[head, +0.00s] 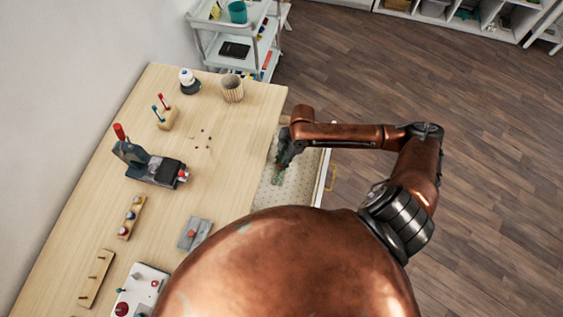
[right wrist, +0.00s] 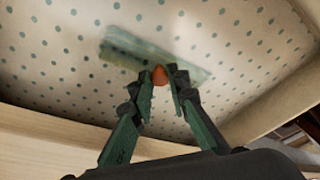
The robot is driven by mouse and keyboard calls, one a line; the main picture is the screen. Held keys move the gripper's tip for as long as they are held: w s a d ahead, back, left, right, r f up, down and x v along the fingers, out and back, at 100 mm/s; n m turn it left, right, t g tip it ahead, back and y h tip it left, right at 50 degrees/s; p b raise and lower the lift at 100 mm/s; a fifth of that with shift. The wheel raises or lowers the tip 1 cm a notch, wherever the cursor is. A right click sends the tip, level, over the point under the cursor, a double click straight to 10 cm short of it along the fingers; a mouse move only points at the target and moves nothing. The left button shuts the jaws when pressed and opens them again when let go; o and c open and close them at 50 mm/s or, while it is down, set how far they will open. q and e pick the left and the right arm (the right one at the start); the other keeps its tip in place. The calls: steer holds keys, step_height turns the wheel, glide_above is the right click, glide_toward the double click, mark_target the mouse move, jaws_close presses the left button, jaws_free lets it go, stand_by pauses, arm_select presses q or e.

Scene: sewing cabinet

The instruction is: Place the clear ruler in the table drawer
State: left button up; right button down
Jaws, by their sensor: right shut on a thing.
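The table drawer (head: 300,190) is pulled open at the table's right side, its floor lined with dotted cream material; the liner (right wrist: 60,70) fills most of the right wrist view. My right gripper (head: 281,163) reaches down into the drawer opening. In the right wrist view its green fingers (right wrist: 160,84) are shut on an orange knob on the clear ruler (right wrist: 135,48). The ruler is pale, translucent and a little blurred, over the liner inside the drawer area. I cannot tell whether it touches the drawer floor. My left gripper is not in view.
The wooden table (head: 235,130) holds a grey machine (head: 150,165), a ribbed cup (head: 231,88), a small grey block with a red knob (head: 194,233) and pegged wooden stands. A white shelf cart (head: 240,45) stands behind. The floor right of the drawer is clear.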

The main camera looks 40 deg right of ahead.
steer(key=shift+f, duration=0.1)
steer(key=c, duration=2.2)
jaws_free()
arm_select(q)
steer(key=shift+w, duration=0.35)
arm_select(e)
steer(key=o, duration=0.4)
steer(key=shift+c, duration=0.2)
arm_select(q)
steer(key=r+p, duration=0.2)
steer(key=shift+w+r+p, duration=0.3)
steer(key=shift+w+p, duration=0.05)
arm_select(e)
steer(key=v, duration=1.2)
